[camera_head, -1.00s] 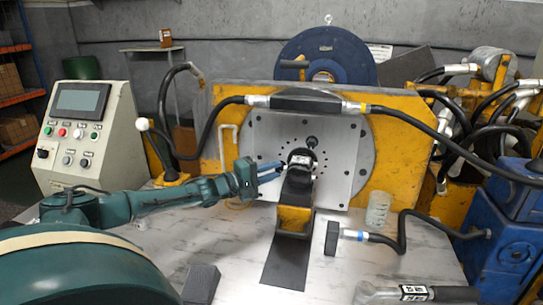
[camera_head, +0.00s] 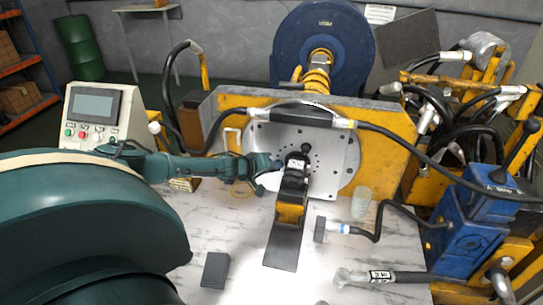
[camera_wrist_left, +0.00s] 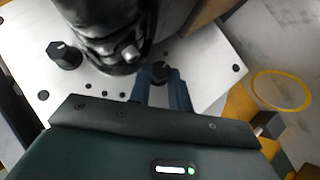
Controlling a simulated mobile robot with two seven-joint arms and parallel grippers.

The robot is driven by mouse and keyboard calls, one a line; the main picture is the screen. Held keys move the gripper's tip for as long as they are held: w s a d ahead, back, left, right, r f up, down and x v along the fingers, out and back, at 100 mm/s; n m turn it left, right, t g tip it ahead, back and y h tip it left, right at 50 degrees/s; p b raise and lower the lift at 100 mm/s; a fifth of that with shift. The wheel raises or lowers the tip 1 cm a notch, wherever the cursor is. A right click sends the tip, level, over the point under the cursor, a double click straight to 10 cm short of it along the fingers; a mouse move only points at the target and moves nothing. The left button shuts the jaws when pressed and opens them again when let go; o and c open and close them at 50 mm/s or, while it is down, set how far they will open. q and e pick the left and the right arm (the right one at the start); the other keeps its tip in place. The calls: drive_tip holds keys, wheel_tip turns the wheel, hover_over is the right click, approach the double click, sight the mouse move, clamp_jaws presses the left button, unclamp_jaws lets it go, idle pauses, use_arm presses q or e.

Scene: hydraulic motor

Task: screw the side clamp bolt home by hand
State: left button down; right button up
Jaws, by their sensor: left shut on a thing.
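My left gripper (camera_head: 276,166) reaches in from the left to the near side of the dark motor (camera_head: 293,178) at the steel face plate (camera_head: 330,160). In the left wrist view its two blue fingers (camera_wrist_left: 161,88) are shut on a small dark bolt head (camera_wrist_left: 160,71), which I take for the side clamp bolt. The bolt sits beside the motor body (camera_wrist_left: 105,35), close to the plate. How deep its thread sits is hidden. A black knob-like bolt (camera_wrist_left: 64,55) stands on the plate on the motor's other side. My right gripper is not in view.
A yellow bracket (camera_head: 290,214) supports the motor on a dark strip (camera_head: 284,248).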

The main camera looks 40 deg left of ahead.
use_arm(q)
drive_tip(key=shift+d+r+m+g+y+p, duration=0.15)
drive_tip(key=shift+m+g+y+p, duration=0.2)
drive_tip(key=shift+p, duration=0.3)
drive_tip(key=c, duration=1.3)
unclamp_jaws()
drive_tip(key=shift+w, duration=0.1)
